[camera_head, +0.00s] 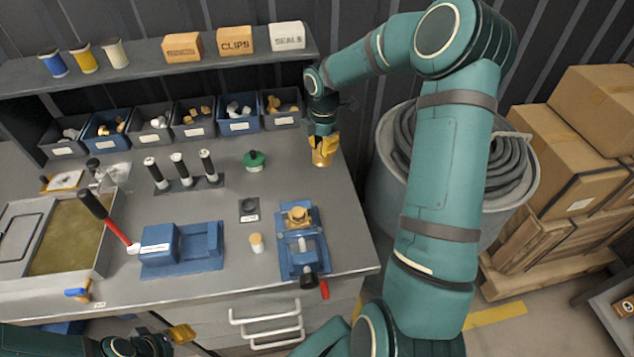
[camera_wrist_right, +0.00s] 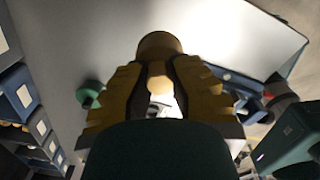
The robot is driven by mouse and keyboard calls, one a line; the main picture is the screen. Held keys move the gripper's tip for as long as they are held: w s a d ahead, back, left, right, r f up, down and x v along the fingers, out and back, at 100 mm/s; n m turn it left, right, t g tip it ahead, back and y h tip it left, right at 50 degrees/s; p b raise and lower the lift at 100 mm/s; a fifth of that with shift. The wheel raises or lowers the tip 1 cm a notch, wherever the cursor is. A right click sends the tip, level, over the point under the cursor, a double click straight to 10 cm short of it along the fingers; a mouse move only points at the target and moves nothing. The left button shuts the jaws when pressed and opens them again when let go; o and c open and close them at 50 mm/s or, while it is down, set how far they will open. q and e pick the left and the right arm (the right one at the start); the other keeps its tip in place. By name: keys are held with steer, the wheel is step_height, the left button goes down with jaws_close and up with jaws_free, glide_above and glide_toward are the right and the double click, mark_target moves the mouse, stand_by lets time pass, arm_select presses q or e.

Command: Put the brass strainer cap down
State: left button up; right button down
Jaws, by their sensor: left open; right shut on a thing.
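My right gripper (camera_head: 323,141) is shut on the brass strainer cap (camera_head: 322,159) over the right back part of the workbench, in front of the bins. In the right wrist view the brass cap (camera_wrist_right: 159,46) sits between the two yellow fingers (camera_wrist_right: 157,85). I cannot tell whether the cap touches the bench top. My left gripper (camera_head: 181,334) is open and low at the bench's front edge, far from the cap.
A green-knobbed part (camera_head: 254,160) stands left of the cap. A blue fixture (camera_head: 285,259) with a brass piece is nearer the front. Small bins (camera_head: 238,117) line the back. A grey drum with a hose (camera_head: 384,178) stands to the right. Bench around the cap is clear.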

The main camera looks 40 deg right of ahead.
step_height(320, 180, down, 9)
steer(key=shift+r+b, duration=0.1)
steer(key=shift+b, duration=0.25)
steer(key=shift+f, duration=0.3)
steer(key=shift+f, duration=0.1)
steer(key=c, duration=1.1)
jaws_free()
steer(key=shift+o, duration=0.2)
